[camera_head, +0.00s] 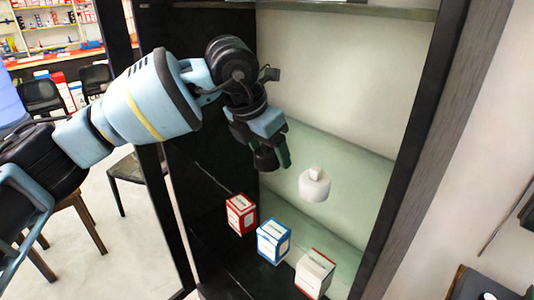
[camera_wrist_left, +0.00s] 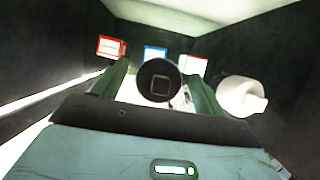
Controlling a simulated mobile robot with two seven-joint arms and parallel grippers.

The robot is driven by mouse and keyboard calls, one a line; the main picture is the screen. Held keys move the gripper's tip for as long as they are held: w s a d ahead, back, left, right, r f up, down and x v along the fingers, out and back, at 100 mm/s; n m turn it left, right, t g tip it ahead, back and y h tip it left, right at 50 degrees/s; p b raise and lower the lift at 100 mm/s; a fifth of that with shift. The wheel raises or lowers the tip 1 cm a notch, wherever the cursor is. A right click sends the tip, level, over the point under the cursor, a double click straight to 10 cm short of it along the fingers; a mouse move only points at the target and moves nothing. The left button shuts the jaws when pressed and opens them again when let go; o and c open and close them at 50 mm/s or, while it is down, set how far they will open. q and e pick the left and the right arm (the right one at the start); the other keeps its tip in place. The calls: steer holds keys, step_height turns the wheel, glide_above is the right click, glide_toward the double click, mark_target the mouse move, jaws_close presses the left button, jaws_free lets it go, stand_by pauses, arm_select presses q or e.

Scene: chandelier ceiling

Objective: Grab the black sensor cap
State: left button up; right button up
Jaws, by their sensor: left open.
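The black sensor cap (camera_wrist_left: 158,82) is a round dark piece with a square mark on its top, between the two green fingers of my left gripper (camera_wrist_left: 157,92) in the left wrist view. A gap shows on each side of it, so the fingers are open around it. In the head view my left gripper (camera_head: 272,155) points down inside the cabinet, and the dark cap (camera_head: 265,161) shows at its fingertips. The cap's underside and its contact with the shelf are hidden. My right gripper is not in view.
A white sensor cap (camera_head: 314,186) stands just right of my left gripper. Red (camera_head: 240,214), blue (camera_head: 273,242) and red-white (camera_head: 314,273) boxes stand on the shelf (camera_head: 335,235). The cabinet's dark side post (camera_head: 410,140) bounds the right. Chairs stand outside at left.

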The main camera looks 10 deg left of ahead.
arm_select(q)
steer(key=shift+c, duration=0.3)
steer(key=c, duration=0.9)
